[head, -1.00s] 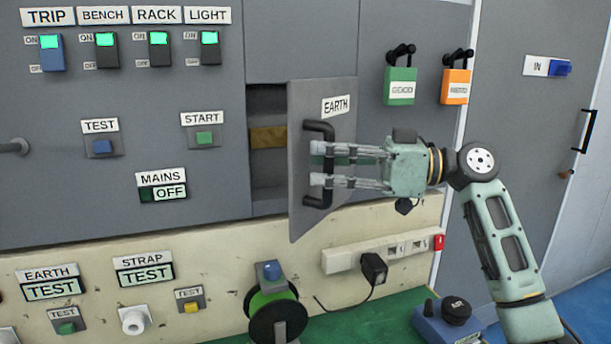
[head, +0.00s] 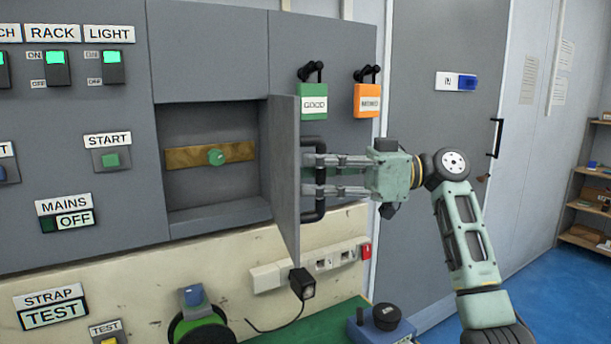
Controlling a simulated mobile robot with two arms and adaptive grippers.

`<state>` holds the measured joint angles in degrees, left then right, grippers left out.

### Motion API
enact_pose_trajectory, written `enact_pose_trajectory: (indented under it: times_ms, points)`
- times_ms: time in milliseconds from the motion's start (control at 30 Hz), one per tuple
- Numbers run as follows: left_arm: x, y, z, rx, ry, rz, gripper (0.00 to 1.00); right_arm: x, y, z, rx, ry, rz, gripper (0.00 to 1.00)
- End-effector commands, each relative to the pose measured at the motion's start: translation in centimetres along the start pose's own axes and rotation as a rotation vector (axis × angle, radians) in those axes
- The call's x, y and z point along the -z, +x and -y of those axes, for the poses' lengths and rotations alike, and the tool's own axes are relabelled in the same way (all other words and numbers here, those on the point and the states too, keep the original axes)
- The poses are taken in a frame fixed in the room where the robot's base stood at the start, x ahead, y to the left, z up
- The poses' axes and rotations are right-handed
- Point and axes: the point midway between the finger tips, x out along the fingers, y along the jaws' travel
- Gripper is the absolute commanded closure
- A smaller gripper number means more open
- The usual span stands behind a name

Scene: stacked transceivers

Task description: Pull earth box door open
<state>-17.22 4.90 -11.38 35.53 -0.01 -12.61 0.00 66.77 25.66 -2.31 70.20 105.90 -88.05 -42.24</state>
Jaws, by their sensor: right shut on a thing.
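The grey earth box door (head: 285,170) stands swung out from the panel, seen nearly edge-on, so its EARTH label is hidden. The black bar handle (head: 320,205) is on its right-hand face. My right gripper (head: 318,176) is shut on the handle, its fingers coming from the right. The earth box recess (head: 190,125) is exposed to the left of the door. Inside it a brass bar (head: 185,156) with a green knob (head: 216,157) runs across the back wall. My left gripper is out of view.
A power strip (head: 325,262) with a black plug (head: 302,283) lies below the door. A blue box (head: 378,327) stands on the green bench. Blue floor is clear at right.

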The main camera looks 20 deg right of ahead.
Motion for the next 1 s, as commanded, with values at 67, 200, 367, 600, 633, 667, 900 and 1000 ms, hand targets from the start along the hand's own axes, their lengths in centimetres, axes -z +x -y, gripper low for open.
enact_pose_trajectory:
  times_ms: [67, 200, 367, 600, 633, 667, 900, 1000]
  points:
    - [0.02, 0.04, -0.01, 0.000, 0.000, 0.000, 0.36, -0.30, -0.12, 0.04, 0.005, 0.006, 0.006, 1.00]
    - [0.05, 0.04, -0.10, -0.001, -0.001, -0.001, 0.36, -0.33, -0.15, 0.03, 0.005, 0.006, 0.007, 1.00]
    - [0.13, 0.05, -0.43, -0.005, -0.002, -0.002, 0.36, -0.37, -0.14, 0.03, 0.005, 0.007, 0.007, 1.00]
    - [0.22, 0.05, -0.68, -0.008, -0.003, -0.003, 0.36, -0.27, -0.13, 0.01, 0.003, 0.004, 0.005, 0.72]
    - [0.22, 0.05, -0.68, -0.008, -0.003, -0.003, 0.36, -0.24, -0.13, 0.01, 0.003, 0.004, 0.005, 0.69]
    - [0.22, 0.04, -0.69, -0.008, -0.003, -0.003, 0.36, -0.23, -0.13, 0.00, 0.003, 0.003, 0.004, 0.66]
    - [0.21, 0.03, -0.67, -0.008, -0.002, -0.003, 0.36, -0.13, -0.11, -0.01, 0.002, 0.002, 0.003, 0.66]
    - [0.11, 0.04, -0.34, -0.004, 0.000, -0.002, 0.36, -0.11, -0.31, -0.03, 0.001, 0.002, 0.002, 0.66]
